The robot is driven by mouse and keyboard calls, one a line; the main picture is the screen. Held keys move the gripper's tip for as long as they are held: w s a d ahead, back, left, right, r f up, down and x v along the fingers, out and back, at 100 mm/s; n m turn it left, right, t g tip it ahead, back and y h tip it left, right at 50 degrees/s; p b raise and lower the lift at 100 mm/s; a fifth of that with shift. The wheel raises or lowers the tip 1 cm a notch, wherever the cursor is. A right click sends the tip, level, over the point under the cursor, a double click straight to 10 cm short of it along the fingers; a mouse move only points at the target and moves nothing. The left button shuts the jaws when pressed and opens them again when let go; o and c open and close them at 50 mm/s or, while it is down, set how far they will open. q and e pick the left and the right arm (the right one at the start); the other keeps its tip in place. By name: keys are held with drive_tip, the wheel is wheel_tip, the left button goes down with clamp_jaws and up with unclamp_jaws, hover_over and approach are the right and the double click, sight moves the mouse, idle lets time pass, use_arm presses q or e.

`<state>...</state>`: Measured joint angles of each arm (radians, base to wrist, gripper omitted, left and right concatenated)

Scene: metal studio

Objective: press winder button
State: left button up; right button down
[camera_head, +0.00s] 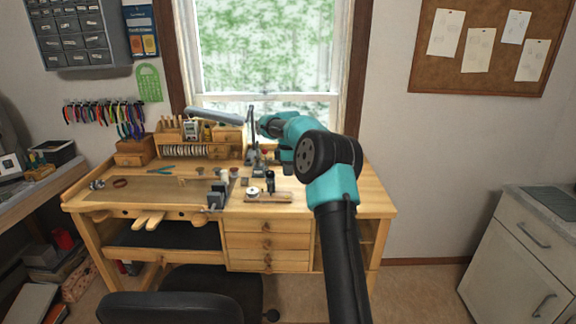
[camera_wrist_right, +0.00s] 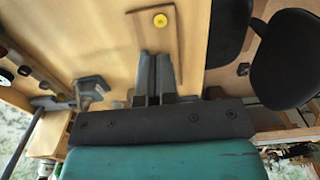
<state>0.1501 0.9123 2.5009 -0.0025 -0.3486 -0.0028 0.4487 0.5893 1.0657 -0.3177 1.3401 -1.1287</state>
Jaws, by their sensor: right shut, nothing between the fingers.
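The winder is a flat wooden board (camera_head: 282,198) near the front edge of the bench, right of the middle. In the right wrist view the board (camera_wrist_right: 140,30) carries a round yellow button (camera_wrist_right: 160,20) near its far end. In the head view the button is too small to make out. My right gripper is shut and empty; its two dark fingers (camera_wrist_right: 153,62) lie side by side over the near part of the board, pointing toward the button and apart from it. The gap in height is hard to judge. My left gripper is in neither view.
The wooden bench (camera_head: 365,195) has clear top at the right. A white spool (camera_head: 253,191) and a small dark vise (camera_head: 216,196) stand left of the board. A vise-like metal tool (camera_wrist_right: 90,88) shows in the wrist view. A black chair (camera_head: 185,306) stands in front.

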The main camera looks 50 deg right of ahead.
sight(288, 197)
wheel_tip(288, 197, down, 9)
drive_tip(key=shift+f, duration=0.2)
idle(0.3)
drive_tip(key=shift+s+a+f, duration=0.1)
drive_tip(key=shift+f, duration=0.95)
drive_tip(key=shift+r, duration=0.1)
wheel_tip(288, 197, up, 15)
drive_tip(key=shift+r, duration=0.15)
